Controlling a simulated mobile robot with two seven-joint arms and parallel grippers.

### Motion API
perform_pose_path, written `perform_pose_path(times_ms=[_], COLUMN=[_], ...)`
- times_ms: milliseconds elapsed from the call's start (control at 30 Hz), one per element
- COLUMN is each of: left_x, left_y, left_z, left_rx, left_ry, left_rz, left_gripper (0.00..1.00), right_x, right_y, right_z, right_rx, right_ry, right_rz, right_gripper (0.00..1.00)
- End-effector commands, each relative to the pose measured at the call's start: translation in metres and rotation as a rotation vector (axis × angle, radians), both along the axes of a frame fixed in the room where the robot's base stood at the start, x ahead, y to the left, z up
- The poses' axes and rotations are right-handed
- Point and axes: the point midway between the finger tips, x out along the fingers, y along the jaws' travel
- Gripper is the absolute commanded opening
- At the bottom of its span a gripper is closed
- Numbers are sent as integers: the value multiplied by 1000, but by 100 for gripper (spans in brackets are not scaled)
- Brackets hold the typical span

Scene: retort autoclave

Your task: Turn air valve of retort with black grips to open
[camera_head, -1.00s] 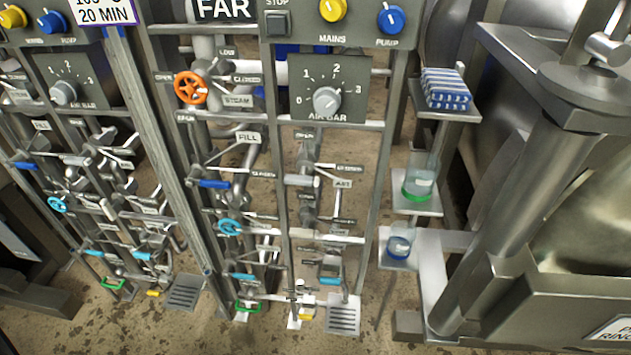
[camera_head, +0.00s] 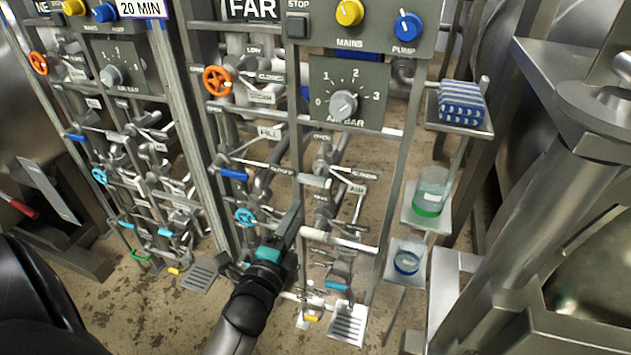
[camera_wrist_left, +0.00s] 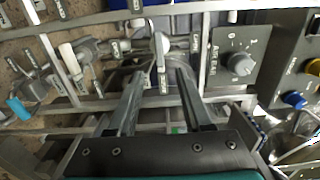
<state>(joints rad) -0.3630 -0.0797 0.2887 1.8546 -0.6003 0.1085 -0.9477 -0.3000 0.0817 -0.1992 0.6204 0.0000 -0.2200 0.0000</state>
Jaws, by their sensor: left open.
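The panel marked FAR carries a pipe rack with a grey air valve (camera_head: 315,181) beside a small AIR label (camera_head: 357,188). My left gripper (camera_head: 293,218) reaches up from the bottom, in front of the rack and a little below and left of that valve. In the left wrist view my left gripper (camera_wrist_left: 156,72) is open, its two fingers apart and pointing at the rack. A pale bent lever (camera_wrist_left: 152,45) shows between and beyond the fingertips; I see no contact. No black grips can be made out. My right gripper is out of view.
An orange handwheel (camera_head: 217,81), a blue FILL lever (camera_head: 233,174) and a cyan wheel (camera_head: 245,217) crowd the rack. The air dial (camera_head: 343,103) is above. Shelves with a green-based beaker (camera_head: 431,192) and a blue-based one (camera_head: 407,258) stand right.

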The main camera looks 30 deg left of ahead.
Motion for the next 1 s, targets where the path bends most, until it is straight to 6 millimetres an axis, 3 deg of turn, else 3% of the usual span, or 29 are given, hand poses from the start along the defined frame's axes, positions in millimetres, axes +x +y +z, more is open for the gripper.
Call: perform_pose_path(times_ms=[600,800,1000], left_x=[102,119,125], left_y=[24,28,29], left_z=[0,-1,0], left_rx=[-3,-4,-5], left_ry=[-2,0,0], left_rz=[-1,-1,-1], left_gripper=[50,50,50], right_x=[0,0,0], right_y=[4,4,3], right_z=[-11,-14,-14], right_rx=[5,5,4], right_ry=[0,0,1], right_rz=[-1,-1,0], right_gripper=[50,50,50])
